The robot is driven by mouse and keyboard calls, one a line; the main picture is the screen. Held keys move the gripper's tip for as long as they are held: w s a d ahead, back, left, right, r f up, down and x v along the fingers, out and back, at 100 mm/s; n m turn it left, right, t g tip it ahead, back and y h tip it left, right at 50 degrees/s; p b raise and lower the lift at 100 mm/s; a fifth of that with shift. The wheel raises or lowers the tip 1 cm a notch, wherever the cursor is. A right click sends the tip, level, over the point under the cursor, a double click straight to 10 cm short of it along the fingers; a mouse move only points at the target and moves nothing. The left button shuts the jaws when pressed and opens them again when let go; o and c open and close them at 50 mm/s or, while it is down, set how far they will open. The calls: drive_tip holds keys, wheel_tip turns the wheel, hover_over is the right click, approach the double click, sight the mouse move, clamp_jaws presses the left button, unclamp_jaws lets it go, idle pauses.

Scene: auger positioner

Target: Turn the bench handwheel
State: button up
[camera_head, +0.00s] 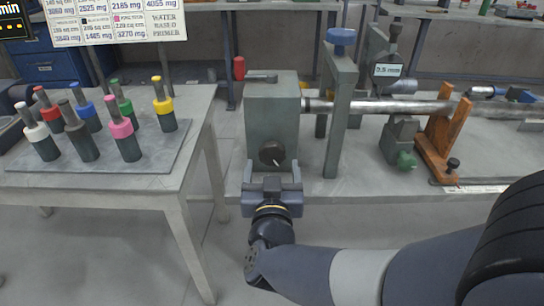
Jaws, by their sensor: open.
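A grey-green box (272,110) stands on the bench's front edge, left of a long metal rod. A small dark round knob, which looks like the bench handwheel (272,153), sits low on the box's front face. My gripper (273,171) points at this face from the front. Its two fingers are apart, one on each side below the knob, and nothing shows between them. Whether the fingers touch the knob or box cannot be told. A red-handled lever (240,68) sits at the box's top left.
The metal rod (380,107) runs right from the box, past a grey post with a blue knob (341,37) and an orange-brown support (440,130). A side table (165,178) at left holds several colour-capped cylinders. Open floor shows between table and bench.

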sight(271, 159)
drive_tip(key=shift+w+d+b, duration=0.1)
drive_tip(key=shift+w+b, duration=0.35)
drive_tip(key=shift+w, duration=2.15)
drive_tip(key=shift+c, duration=0.2)
drive_tip(key=c, duration=1)
drive_tip(key=shift+o, duration=0.2)
drive_tip(key=shift+m+b, duration=0.3)
drive_tip(key=shift+m, duration=0.1)
drive_tip(key=shift+f+m+b, duration=0.1)
drive_tip(key=shift+m+b, duration=0.6)
drive_tip(key=shift+m, duration=0.3)
drive_tip(key=m+b, duration=0.2)
drive_tip(key=m, duration=0.1)
drive_tip(key=shift+m, duration=0.3)
drive_tip(key=m+b, duration=0.3)
drive_tip(key=m, duration=0.2)
drive_tip(key=shift+m, duration=0.3)
